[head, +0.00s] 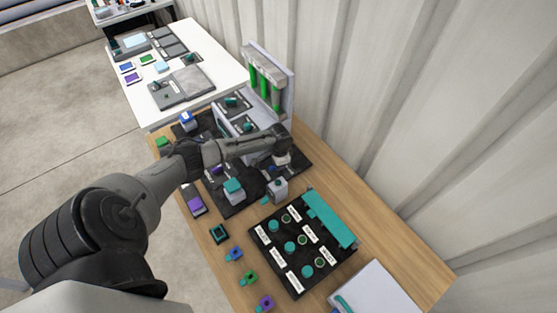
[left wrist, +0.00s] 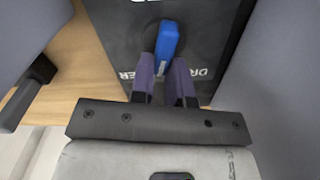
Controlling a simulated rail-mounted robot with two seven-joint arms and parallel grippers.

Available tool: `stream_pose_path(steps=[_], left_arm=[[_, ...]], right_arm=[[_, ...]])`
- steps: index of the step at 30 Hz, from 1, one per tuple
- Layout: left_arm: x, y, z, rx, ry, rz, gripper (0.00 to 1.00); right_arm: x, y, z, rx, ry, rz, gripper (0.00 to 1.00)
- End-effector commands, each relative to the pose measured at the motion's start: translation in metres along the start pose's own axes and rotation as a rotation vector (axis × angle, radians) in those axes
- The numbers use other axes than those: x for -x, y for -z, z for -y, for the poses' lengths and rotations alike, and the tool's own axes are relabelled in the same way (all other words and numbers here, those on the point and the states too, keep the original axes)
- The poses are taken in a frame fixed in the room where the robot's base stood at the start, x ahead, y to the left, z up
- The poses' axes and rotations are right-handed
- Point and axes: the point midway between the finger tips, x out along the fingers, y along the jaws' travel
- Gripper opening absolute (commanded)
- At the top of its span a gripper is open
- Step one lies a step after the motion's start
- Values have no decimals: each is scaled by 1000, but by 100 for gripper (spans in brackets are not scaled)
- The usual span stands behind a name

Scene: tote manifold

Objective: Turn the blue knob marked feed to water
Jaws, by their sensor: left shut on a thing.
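A blue knob (left wrist: 167,42) shows in the left wrist view as an upright bar-shaped handle on a black panel (left wrist: 118,40). White lettering sits on both sides of it, partly hidden; "DR" reads on the right and "ER" on the left. My left gripper (left wrist: 164,66) has its two purple-grey fingers on either side of the knob's near end, shut on it. In the head view the left arm reaches over the bench to the gripper (head: 283,157) at the black board, and the arm hides part of that board. The right gripper is not in view.
A black board with teal knobs (head: 258,234) lies nearer on the wooden bench (head: 405,262). A rack with green tubes (head: 267,85) stands behind the gripper. Small coloured parts line the bench's left edge. Grey walls flank the knob's panel closely in the wrist view.

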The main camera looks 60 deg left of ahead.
Motion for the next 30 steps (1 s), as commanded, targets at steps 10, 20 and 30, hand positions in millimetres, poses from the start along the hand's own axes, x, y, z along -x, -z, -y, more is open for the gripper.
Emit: stream_pose_path(steps=[10,20,30], left_arm=[[1,0,-5,-242,0,0,0],[0,-1,-7,-354,0,-1,0],[0,-1,-7,-378,0,-2,0]], right_arm=[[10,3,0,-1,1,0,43],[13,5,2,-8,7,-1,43],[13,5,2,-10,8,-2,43]])
